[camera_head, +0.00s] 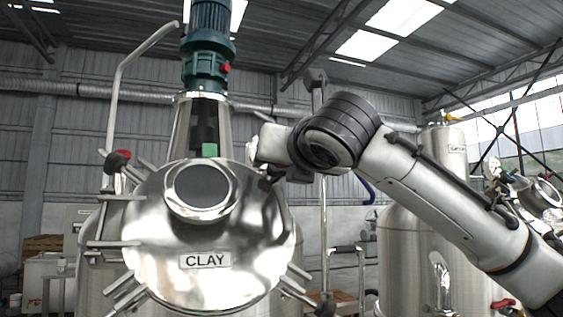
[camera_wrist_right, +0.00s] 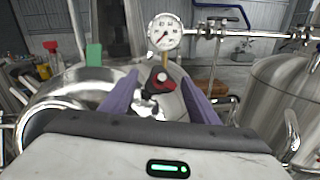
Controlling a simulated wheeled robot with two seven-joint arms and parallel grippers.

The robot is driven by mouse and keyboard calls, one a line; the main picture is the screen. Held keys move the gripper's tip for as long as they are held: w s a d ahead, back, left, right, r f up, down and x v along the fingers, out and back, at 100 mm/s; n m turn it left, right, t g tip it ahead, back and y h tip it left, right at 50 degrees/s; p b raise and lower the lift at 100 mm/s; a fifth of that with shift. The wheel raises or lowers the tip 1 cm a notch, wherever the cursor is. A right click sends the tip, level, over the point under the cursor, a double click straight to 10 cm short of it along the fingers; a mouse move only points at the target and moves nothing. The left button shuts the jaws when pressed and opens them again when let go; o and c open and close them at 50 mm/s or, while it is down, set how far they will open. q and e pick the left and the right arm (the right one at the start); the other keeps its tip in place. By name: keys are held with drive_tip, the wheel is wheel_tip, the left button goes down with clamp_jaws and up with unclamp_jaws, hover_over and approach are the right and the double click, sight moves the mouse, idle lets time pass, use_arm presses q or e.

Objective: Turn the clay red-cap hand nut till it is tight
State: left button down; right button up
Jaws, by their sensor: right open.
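The round steel lid of the tank with the CLAY label (camera_head: 205,261) faces me in the head view. A dark hand nut with a red cap (camera_wrist_right: 160,82) sits between the two purple fingers of my right gripper (camera_wrist_right: 158,74) in the wrist view. The fingers stand apart on either side of it, with no clear contact. In the head view my right gripper (camera_head: 262,158) is at the lid's upper right edge, and the nut there is hidden. Another red cap (camera_head: 120,155) shows at the lid's upper left; it also shows in the wrist view (camera_wrist_right: 50,47). My left gripper is out of view.
A round sight glass (camera_head: 202,190) bulges from the lid. A green block (camera_head: 209,150) and motor column (camera_head: 205,60) rise behind it. A pressure gauge (camera_wrist_right: 165,32) and pipe stand beyond the fingers. Clamp arms stick out around the lid. Another steel tank (camera_head: 400,250) stands right.

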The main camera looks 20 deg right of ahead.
drive_tip(key=c, duration=1)
drive_tip(key=shift+c, duration=0.2)
drive_tip(key=shift+m+h, duration=0.3)
drive_tip(key=shift+m, duration=0.1)
drive_tip(key=m, duration=0.1)
drive_tip(key=m+h, duration=0.1)
drive_tip(key=m, duration=0.1)
drive_tip(key=shift+a+m+g+h, duration=0.25)
drive_tip(key=shift+m+g+h, duration=0.05)
drive_tip(key=shift+g+h, duration=0.1)
drive_tip(key=m+h, duration=0.1)
drive_tip(key=m, duration=0.1)
drive_tip(key=m+g+h, duration=0.1)
drive_tip(key=m, duration=0.1)
drive_tip(key=shift+a+r+m+g, duration=0.1)
drive_tip(key=shift+r+m+g, duration=0.05)
drive_tip(key=shift+m+g, duration=0.15)
drive_tip(key=m+g, duration=0.1)
drive_tip(key=m, duration=0.1)
drive_tip(key=m+g+h, duration=0.1)
drive_tip(key=m, duration=0.1)
drive_tip(key=shift+w+a+r+h, duration=0.1)
drive_tip(key=shift+h, duration=0.2)
drive_tip(key=shift+r+m+g, duration=0.1)
drive_tip(key=shift+m+g, duration=0.8)
drive_tip(key=shift+m, duration=1)
drive_tip(key=shift+w+m+g, duration=0.1)
drive_tip(key=shift+m+g, duration=0.2)
drive_tip(key=shift+m, duration=0.1)
